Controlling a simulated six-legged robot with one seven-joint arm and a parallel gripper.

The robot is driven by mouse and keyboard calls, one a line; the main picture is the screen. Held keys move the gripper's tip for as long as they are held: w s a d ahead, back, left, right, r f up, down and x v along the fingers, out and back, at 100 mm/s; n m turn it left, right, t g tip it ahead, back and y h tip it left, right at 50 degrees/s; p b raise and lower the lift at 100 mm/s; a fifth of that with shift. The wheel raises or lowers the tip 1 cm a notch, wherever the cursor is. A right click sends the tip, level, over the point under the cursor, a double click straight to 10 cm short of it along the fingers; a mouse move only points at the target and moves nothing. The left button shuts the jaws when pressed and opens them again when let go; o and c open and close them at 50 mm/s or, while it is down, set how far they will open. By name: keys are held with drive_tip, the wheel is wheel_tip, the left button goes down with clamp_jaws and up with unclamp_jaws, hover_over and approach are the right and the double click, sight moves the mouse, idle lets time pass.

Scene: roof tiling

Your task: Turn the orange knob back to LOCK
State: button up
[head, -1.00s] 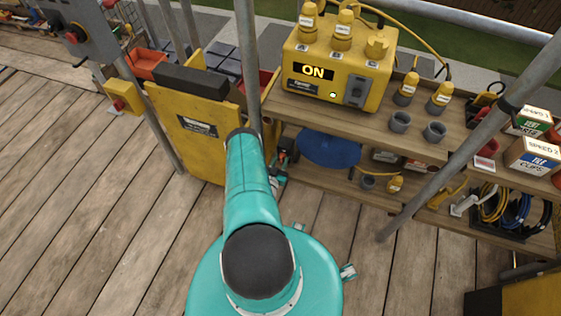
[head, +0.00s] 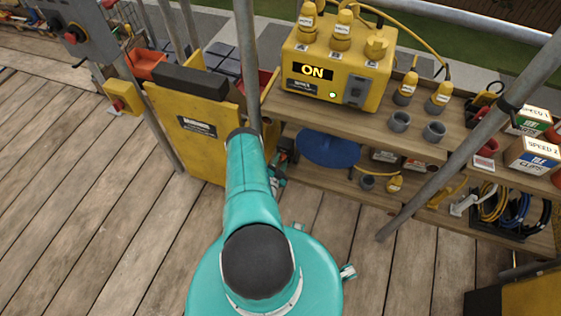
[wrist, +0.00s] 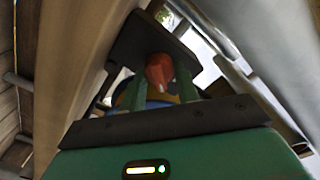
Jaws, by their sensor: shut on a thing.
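The orange knob (wrist: 158,68) shows in the wrist view, between the two green fingers of my gripper (wrist: 159,88). The fingers are shut on it. Its markings and the LOCK label cannot be read, so its turn position cannot be told. A dark plate surrounds the area behind the knob. In the head view my teal arm reaches forward to the yellow panel and the shelf, and it hides the knob. Only a small part of the gripper shows there, beside the grey pole.
A yellow box (head: 340,62) with an "ON" display and a green lamp stands on the wooden shelf. A grey pole (head: 246,60) rises close to my arm, and a slanted pole (head: 470,140) crosses at right. A yellow panel (head: 190,130) stands left. The plank floor at left is clear.

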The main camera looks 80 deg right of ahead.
drive_tip(key=m, duration=0.5)
drive_tip(key=shift+a+f+m, duration=0.1)
drive_tip(key=shift+f+m, duration=0.05)
drive_tip(key=shift+m, duration=0.15)
drive_tip(key=shift+f+m, duration=0.1)
drive_tip(key=shift+m, duration=2.1)
drive_tip(key=o, duration=0.9)
drive_tip(key=shift+o, duration=0.2)
drive_tip(key=w+a, duration=0.1)
drive_tip(key=a, duration=1.2)
drive_tip(key=shift+w+a, duration=0.15)
drive_tip(key=shift+a, duration=0.2)
drive_tip(key=shift+a, duration=0.1)
